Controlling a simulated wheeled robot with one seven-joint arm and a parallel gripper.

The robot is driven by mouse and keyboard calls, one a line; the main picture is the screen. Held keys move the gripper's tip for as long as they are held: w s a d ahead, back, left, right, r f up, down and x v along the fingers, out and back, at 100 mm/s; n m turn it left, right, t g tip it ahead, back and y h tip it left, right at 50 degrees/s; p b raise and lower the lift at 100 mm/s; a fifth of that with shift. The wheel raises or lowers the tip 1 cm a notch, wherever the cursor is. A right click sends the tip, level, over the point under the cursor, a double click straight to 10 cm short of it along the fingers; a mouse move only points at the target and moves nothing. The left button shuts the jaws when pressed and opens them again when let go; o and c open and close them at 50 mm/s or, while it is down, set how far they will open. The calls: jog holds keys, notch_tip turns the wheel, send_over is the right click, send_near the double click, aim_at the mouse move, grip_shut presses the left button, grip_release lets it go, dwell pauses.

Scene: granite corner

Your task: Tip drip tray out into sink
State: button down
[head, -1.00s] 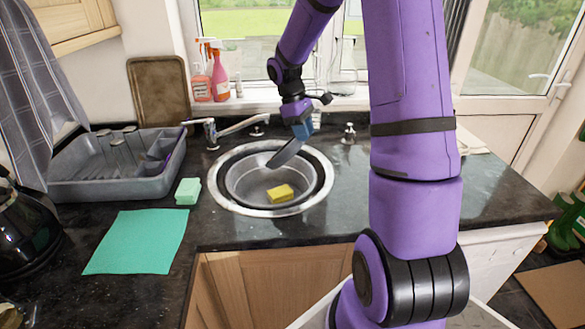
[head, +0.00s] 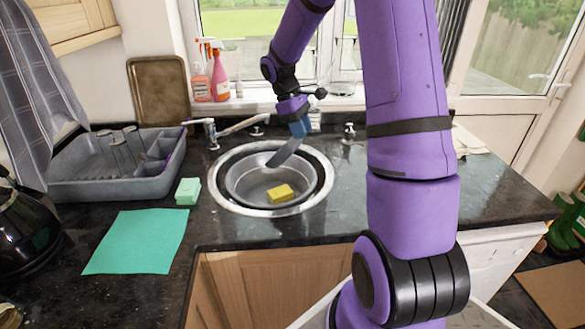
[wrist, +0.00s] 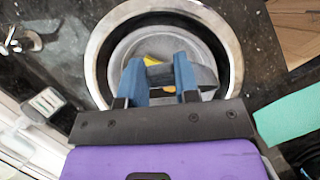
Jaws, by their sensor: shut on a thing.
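The drip tray (head: 285,152) is a thin grey piece held steeply tilted over the round sink (head: 222,191). My gripper (head: 301,127) has blue fingers and is shut on the tray's upper end, above the right back of the sink. In the wrist view the tray (wrist: 206,76) shows grey beside and beyond my gripper (wrist: 162,84), over the sink (wrist: 95,62). The fingers hide part of the tray. I cannot see whether any liquid is on it. A grey basin (head: 240,185) sits in the sink with a yellow sponge (head: 280,193) in it.
The tap (head: 212,135) stands behind the sink at the left. A grey dish rack (head: 100,188), a pale green sponge (head: 188,191) and a green cloth (head: 137,241) lie to the left. A soap dispenser (head: 349,134) stands behind right. The counter right of the sink is largely clear.

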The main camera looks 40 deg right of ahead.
jog(key=shift+w+a+r+g, duration=0.25)
jog(key=shift+w+r+g, duration=0.15)
jog(key=shift+w, duration=0.1)
dwell(0.9)
